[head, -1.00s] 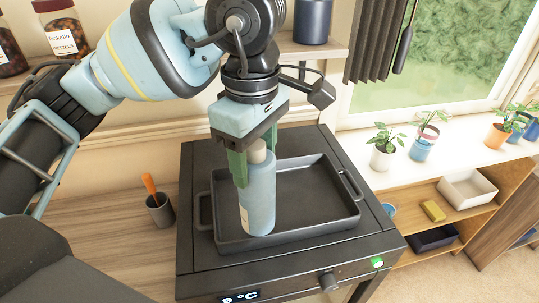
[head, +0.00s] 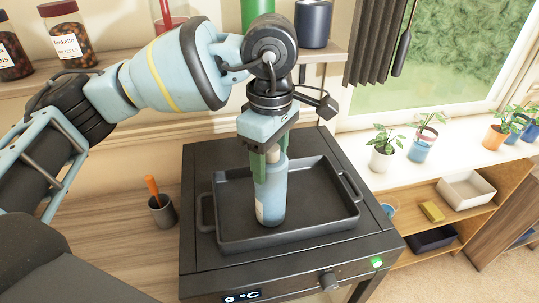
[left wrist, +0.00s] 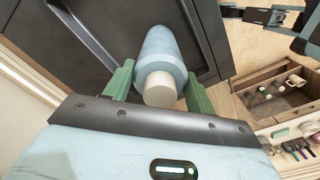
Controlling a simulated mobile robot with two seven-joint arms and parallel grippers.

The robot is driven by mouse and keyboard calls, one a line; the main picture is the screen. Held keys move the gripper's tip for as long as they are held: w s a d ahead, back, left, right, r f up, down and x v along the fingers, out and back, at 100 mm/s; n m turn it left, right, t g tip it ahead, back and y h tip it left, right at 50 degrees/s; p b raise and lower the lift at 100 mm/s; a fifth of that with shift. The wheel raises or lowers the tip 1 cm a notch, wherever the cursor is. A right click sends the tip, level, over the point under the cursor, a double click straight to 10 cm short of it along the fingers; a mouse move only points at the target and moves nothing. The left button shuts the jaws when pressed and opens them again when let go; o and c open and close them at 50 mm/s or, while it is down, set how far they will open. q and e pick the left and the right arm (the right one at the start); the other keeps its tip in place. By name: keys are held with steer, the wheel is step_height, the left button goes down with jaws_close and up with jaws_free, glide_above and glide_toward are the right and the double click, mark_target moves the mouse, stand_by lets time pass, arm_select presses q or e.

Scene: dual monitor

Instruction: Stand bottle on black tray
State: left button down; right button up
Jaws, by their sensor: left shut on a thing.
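The light blue bottle (head: 271,198) with a pale cap is upright in the head view, over the black tray (head: 330,226). Its base appears within the tray's rim; I cannot tell whether it touches the tray floor. My left gripper (head: 267,162) is above it, with green fingers shut on its upper part. In the left wrist view the bottle (left wrist: 163,55) sits between the two green fingers (left wrist: 160,85), its cap toward the camera.
The tray rests on a dark oven-like unit (head: 205,258) with a knob and lit display. A grey cup (head: 162,213) with an orange-handled tool stands left. Jars line the shelf behind. Potted plants (head: 382,150) stand on the windowsill. The rest of the tray is empty.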

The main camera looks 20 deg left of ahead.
arm_select(q)
steer(key=shift+f, duration=0.1)
steer(key=c, duration=0.5)
jaws_free()
steer(key=shift+f, duration=0.1)
step_height(320, 180, up, 12)
steer(key=shift+r, duration=0.2)
stand_by(0.4)
